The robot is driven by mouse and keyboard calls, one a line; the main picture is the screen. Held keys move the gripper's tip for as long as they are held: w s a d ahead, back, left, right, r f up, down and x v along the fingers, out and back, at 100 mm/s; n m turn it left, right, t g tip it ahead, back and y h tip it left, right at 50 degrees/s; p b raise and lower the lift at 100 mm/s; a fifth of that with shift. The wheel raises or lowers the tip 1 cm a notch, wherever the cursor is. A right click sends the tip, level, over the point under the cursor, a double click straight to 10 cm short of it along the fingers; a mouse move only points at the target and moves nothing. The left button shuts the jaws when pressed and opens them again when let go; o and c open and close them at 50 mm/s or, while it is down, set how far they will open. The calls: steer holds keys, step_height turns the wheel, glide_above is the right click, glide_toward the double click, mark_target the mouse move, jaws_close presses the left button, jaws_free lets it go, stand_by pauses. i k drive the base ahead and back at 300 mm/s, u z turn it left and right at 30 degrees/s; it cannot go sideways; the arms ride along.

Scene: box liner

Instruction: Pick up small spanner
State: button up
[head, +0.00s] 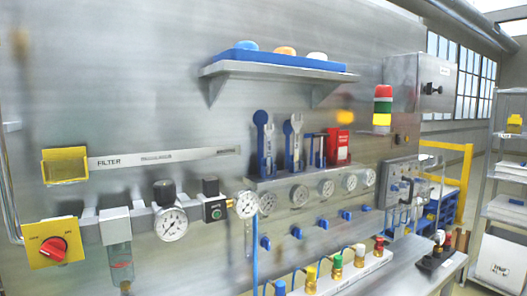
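Two silver spanners hang upright on blue holders on a small ledge at the middle of the metal panel. The left spanner (269,143) looks a little shorter than the right spanner (296,138), so it appears to be the small spanner, though at this distance I cannot be certain. Both look to be resting in their holders, with nothing touching them from the front. My gripper is not in view.
A shelf (275,70) with a blue tray juts out above the spanners. A red box (339,145) stands to their right. Pressure gauges (172,224), blue valve handles and coloured-cap fittings (337,262) project below. A stack light (382,108) is further right.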

mark_target(268, 133)
steer(key=k, duration=1.15)
steer(key=z, duration=0.6)
steer(key=i, duration=2.25)
steer(key=u, duration=0.55)
